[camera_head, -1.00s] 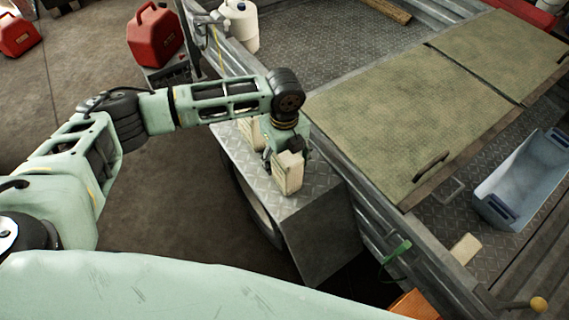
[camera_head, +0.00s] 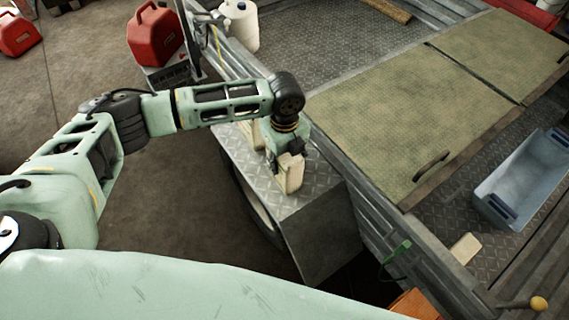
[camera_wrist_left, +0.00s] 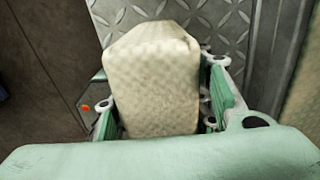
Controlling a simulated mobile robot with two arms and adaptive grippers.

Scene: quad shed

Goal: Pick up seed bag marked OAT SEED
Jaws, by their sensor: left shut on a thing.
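A cream seed bag (camera_head: 291,178) stands upright on the grey tread-plate fender box (camera_head: 312,202) beside the trailer. My left gripper (camera_head: 286,160) comes down on it from above and is shut on its upper part. In the left wrist view the bag (camera_wrist_left: 155,85) lies between the two green fingers, with tread plate behind it. No lettering is readable on it, so I cannot tell whether it is marked OAT SEED. A second pale bag (camera_head: 254,134) stands behind the gripper, partly hidden by my arm. My right gripper is out of view.
The trailer's side rail (camera_head: 350,180) runs close right of the fender box. A green lid panel (camera_head: 400,120) lies beyond it. A blue-grey bin (camera_head: 515,190) and a small pale block (camera_head: 466,248) are on the trailer deck. A red fuel can (camera_head: 154,35) stands behind my arm.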

